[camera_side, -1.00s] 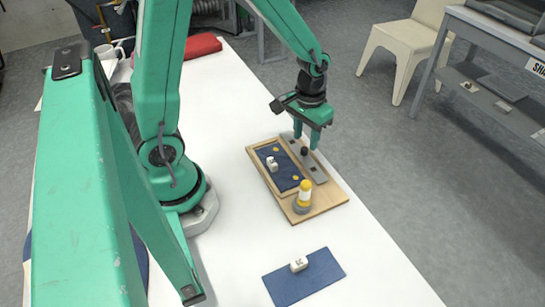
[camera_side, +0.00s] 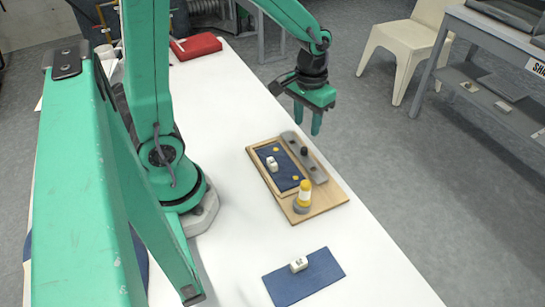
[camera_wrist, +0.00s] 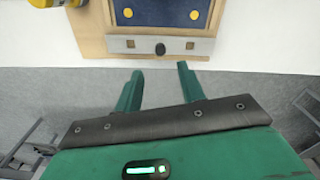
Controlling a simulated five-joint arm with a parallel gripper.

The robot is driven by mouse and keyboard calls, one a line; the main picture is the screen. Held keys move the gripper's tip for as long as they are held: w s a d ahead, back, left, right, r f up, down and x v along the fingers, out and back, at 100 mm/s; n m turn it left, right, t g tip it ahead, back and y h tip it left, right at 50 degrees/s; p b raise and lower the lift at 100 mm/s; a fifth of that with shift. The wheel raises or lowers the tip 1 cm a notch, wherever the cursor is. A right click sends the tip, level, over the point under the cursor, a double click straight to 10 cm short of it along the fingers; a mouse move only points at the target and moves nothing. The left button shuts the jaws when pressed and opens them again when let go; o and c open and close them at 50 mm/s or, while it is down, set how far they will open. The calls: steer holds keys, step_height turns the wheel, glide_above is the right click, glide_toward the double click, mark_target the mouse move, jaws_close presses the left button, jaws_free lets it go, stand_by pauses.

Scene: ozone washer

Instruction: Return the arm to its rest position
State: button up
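My gripper (camera_side: 308,121) is green with a dark wrist and hangs in the air above the far right edge of the white table in the side view. In the wrist view its two fingers (camera_wrist: 160,88) stand apart with nothing between them. It is clear of the wooden board (camera_side: 328,200), which lies below and nearer the camera in the side view. My arm reaches from its base on the table's left side over to the right.
The board carries a blue panel (camera_side: 283,172), a grey strip with a black knob (camera_side: 304,151) and a yellow-white cylinder (camera_side: 304,194). A blue mat (camera_side: 283,285) with a white block (camera_side: 299,264) lies nearer. A red case (camera_side: 196,46) lies at the back.

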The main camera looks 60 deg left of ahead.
steer(key=s+d+r+m+t, duration=0.1)
steer(key=s+r+m+t, duration=0.2)
steer(key=s+r, duration=0.7)
steer(key=shift+s+r+t, duration=0.35)
steer(key=shift+r+t, duration=0.85)
steer(key=shift+r, duration=0.7)
